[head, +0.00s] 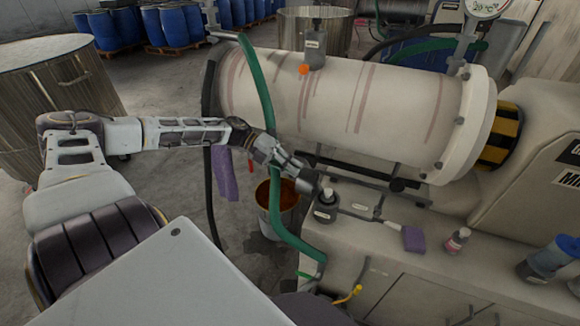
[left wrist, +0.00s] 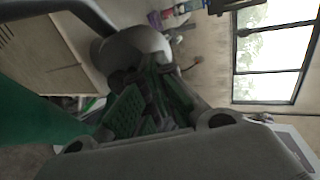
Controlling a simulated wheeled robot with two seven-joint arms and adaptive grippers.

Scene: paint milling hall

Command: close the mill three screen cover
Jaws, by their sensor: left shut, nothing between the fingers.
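Mill three is probably the cream horizontal cylinder (head: 340,100) with brownish streaks in the head view. It has a bolted flange at its right end and a dark ring (head: 210,85) at its left end. I cannot tell for certain which part is the screen cover or how far open it stands. My left gripper (head: 312,186) is shut and empty below the cylinder, just above a dark labelled pot (head: 325,206); touching or apart is unclear. Its dark fingers (left wrist: 150,95) also show in the left wrist view. My right gripper is not in view.
A green hose (head: 262,95) hangs in front of the cylinder, close to my left gripper. A bucket (head: 275,208) stands beneath. The bench (head: 400,270) holds a purple cloth (head: 413,239), a small bottle (head: 457,240) and a blue-lidded container (head: 550,257). A metal drum (head: 50,100) stands left.

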